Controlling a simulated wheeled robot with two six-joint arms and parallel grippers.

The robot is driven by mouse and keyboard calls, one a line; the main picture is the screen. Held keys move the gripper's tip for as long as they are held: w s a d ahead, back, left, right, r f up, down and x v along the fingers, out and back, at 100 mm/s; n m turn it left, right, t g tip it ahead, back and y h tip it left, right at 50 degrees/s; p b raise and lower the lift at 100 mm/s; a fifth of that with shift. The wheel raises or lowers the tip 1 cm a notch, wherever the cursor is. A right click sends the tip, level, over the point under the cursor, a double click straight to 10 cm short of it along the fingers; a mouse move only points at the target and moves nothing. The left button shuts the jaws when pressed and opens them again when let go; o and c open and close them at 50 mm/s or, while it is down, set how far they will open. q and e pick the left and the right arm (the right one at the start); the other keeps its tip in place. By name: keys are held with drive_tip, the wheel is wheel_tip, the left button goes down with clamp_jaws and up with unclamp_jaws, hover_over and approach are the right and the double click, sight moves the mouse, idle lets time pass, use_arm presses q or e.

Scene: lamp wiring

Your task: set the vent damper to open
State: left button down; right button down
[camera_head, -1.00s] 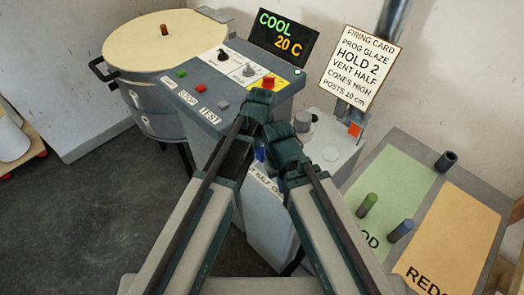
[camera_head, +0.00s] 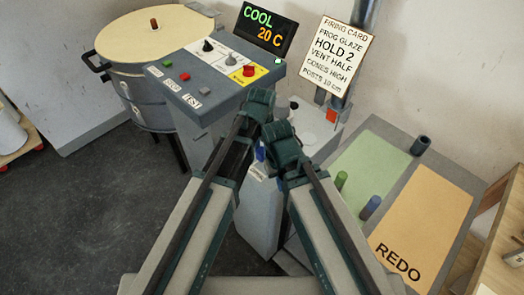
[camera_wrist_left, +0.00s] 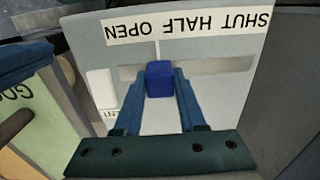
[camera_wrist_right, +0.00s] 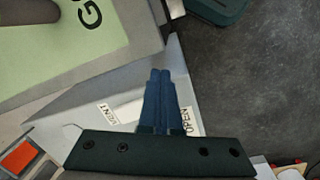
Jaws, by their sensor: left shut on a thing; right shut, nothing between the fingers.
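The vent damper's blue knob (camera_wrist_left: 160,78) sits in a horizontal slot (camera_wrist_left: 215,66) of a pale panel. In the left wrist view the strip label (camera_wrist_left: 187,25) reads SHUT, HALF, OPEN upside down, with OPEN at the left. The knob is left of the slot's middle, toward the OPEN end. My left gripper (camera_wrist_left: 161,80) is shut on the knob; it also shows in the head view (camera_head: 260,152). My right gripper (camera_wrist_right: 159,74) is shut and empty by the vent box, near the OPEN end of the label (camera_wrist_right: 187,121).
A kiln (camera_head: 150,75) stands at the back left beside a control panel (camera_head: 205,75) with buttons. The display (camera_head: 265,27) reads COOL 20 C. The firing card (camera_head: 338,55) says VENT HALF. A green and orange sorting board (camera_head: 425,215) is at the right.

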sight(262, 150)
use_arm(q)
drive_tip(key=shift+c, duration=2.4)
unclamp_jaws()
drive_tip(key=shift+r, duration=0.1)
wheel_tip(262, 150, up, 14)
drive_tip(key=p, duration=1.3)
drive_tip(key=shift+p, duration=0.4)
drive_tip(key=shift+f, duration=0.2)
